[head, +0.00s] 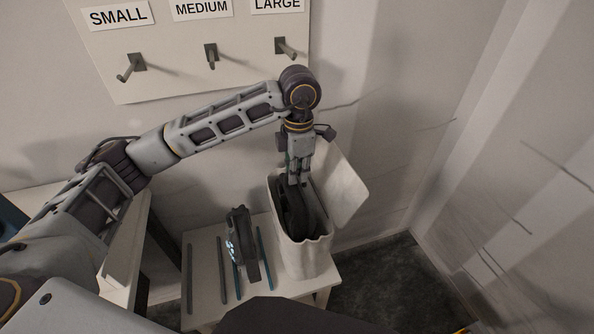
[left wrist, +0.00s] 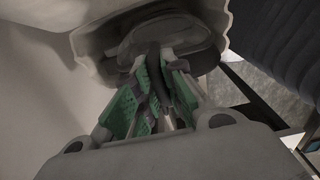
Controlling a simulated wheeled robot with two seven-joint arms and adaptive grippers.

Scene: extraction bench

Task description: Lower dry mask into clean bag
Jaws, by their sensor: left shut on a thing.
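The clean bag (head: 304,262) is a white, open-topped bag standing upright on the small white table, its flap (head: 347,190) raised at the right rear. A dark mask (head: 290,212) sits inside the bag's mouth, with its upper part showing. My left gripper (head: 295,182) points down at the bag's mouth and is shut on the mask's upper part. In the left wrist view, the green-padded fingers (left wrist: 156,95) close on a dark strap-like part, with the pale bag rim (left wrist: 88,45) around it. The mask's lower part is hidden in the bag. My right gripper is not in view.
A second dark item (head: 240,240) with bluish glints stands left of the bag among thin rods (head: 221,268) on the table (head: 205,245). A wall board (head: 185,75) with SMALL, MEDIUM and LARGE labels and empty pegs (head: 131,67) hangs behind. Dark floor lies right.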

